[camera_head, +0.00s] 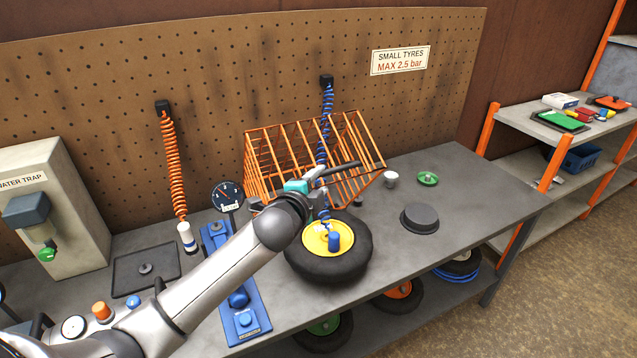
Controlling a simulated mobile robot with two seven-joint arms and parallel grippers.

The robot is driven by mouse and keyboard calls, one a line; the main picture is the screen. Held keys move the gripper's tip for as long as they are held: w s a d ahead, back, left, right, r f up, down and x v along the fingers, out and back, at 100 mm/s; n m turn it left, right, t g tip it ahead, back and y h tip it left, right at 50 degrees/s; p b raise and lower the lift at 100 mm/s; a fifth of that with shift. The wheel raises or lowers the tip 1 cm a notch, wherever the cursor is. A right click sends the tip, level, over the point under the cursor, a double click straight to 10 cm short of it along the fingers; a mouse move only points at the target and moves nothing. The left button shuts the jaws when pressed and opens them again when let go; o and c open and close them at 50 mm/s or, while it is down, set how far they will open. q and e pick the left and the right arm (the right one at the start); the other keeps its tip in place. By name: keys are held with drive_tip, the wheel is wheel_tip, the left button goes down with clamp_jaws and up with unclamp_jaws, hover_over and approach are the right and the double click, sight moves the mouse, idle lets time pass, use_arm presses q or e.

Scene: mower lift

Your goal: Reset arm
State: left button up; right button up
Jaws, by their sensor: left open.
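My left arm reaches in from the lower left across the workbench (470,195). My left gripper (335,181) is open, above the back of the black tyre with the yellow hub (328,262) and in front of the orange wire cage (262,165). The blue coiled hose (327,105) hangs down behind and beside the gripper. A blue fitting (334,241) sits at the yellow hub; whether the hose joins it is partly hidden. My right gripper is not in view.
A pressure gauge (228,195) and blue stand (246,319) are beside my forearm. An orange coiled hose (173,150) hangs left, by a dark tray (146,268). The bench's right end is mostly clear.

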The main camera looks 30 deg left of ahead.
use_arm(q)
drive_tip(key=shift+s, duration=0.15)
idle(0.4)
drive_tip(key=s+d+f+n+g, duration=0.3)
drive_tip(key=s+f, duration=0.3)
drive_tip(key=s, duration=0.2)
drive_tip(key=s+d+f+n+g, duration=0.35)
drive_tip(key=s+f, duration=0.25)
drive_tip(key=s, duration=0.2)
drive_tip(key=s+d+f+n+g+h, duration=0.1)
drive_tip(key=s+d+f+n+g, duration=0.15)
drive_tip(key=s, duration=0.75)
drive_tip(key=s+d+f+n+g+h, duration=0.1)
drive_tip(key=s+d+n+g, duration=0.15)
drive_tip(key=s, duration=0.65)
wheel_tip(320, 180, down, 32)
drive_tip(key=s+r+g+b, duration=0.1)
drive_tip(key=s+g+b, duration=0.1)
drive_tip(key=b, duration=0.8)
drive_tip(key=s+a+f+b, duration=0.1)
drive_tip(key=s+f+b, duration=0.4)
drive_tip(key=f, duration=0.7)
drive_tip(key=s+a+f+b, duration=0.2)
drive_tip(key=s+f+b, duration=0.2)
drive_tip(key=s+f, duration=0.6)
drive_tip(key=shift+a+f+g+b, duration=0.15)
drive_tip(key=shift+f+g+b, duration=0.25)
drive_tip(key=shift+f, duration=0.45)
